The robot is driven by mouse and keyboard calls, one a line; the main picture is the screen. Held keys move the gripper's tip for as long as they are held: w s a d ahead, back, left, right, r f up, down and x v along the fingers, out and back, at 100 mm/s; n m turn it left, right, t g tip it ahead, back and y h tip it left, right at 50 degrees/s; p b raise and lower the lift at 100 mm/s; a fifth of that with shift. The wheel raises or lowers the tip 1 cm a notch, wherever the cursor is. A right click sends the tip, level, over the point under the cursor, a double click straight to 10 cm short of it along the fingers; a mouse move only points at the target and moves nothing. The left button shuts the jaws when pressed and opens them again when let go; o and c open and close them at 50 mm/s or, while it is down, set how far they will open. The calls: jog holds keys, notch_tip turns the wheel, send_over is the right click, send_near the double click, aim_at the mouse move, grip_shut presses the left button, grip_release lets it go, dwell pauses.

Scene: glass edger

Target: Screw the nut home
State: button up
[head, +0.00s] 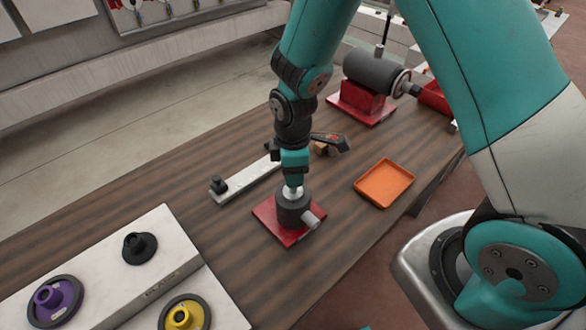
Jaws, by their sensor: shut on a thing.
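My gripper (292,188) points straight down at the end of the arm, over the top of a dark grey cylindrical spindle housing (292,213). The housing stands on a red square base plate (273,222) on the bench and has a light grey stub on its right side. My gripper is shut on the nut at the housing's top. The nut is too small and too covered by the gripper to make out, and its thread and seating cannot be seen.
An orange tray (384,183) lies right of the housing. A pale bar (247,183) with a black knob lies behind left, and a dark tool with a brown part (328,146) behind. A grey motor (375,71) stands farther back. A pale block (168,264) with coloured wheels fills the front left.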

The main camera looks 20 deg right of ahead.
jog(key=m, duration=0.6)
jog(key=shift+m, duration=0.4)
jog(key=m, duration=0.7)
jog(key=o, duration=0.8)
